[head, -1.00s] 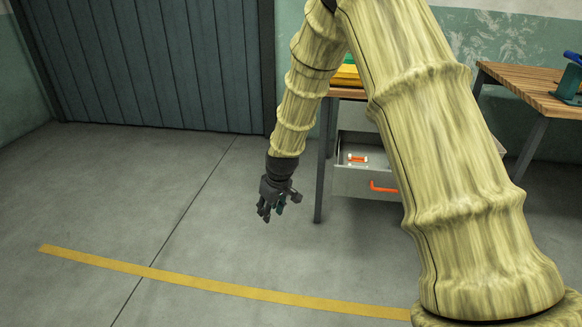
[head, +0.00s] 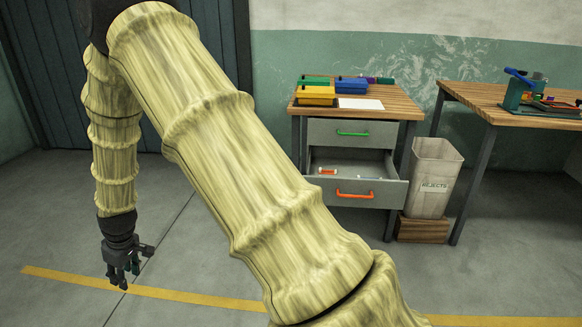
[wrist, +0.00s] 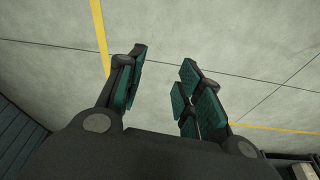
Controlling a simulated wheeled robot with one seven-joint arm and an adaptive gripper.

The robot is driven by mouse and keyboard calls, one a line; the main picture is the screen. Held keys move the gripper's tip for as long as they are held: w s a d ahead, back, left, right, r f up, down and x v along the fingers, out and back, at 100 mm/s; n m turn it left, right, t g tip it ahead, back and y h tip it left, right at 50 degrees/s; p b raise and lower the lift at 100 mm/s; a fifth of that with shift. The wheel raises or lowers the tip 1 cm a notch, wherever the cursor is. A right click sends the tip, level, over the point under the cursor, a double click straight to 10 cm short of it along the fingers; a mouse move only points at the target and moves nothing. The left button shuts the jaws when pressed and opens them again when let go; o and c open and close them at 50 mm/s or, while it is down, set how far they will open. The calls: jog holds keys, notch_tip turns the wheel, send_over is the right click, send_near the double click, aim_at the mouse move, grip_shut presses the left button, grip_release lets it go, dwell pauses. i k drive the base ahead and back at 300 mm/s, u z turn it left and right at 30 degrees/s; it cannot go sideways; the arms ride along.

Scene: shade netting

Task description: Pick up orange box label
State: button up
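My gripper (head: 122,278) hangs low over the floor at the left of the head view, well away from the workbench. In the wrist view its teal-padded fingers (wrist: 160,75) are spread apart with only floor between them, so it is open and empty. The lower drawer (head: 358,194) of the workbench is pulled out and has an orange handle. A small orange-and-white item (head: 328,171) lies inside it at the left. A yellow-orange box (head: 315,97) stands on the bench top at the front left. No label can be made out clearly on either.
The wooden bench (head: 405,104) also bears a blue box (head: 352,85), a green box (head: 314,80) and a white sheet (head: 361,104). A grey bin marked REJECTS (head: 434,178) stands at its right, before a second table (head: 480,97). The floor around my gripper is clear.

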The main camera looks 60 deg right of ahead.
aim_at(321, 171)
jog(key=z, duration=0.05)
jog(key=i, duration=1.6)
jog(key=z, duration=0.9)
jog(key=i, duration=0.95)
jog(key=z, duration=1.6)
jog(key=i, duration=0.95)
jog(key=z, duration=0.15)
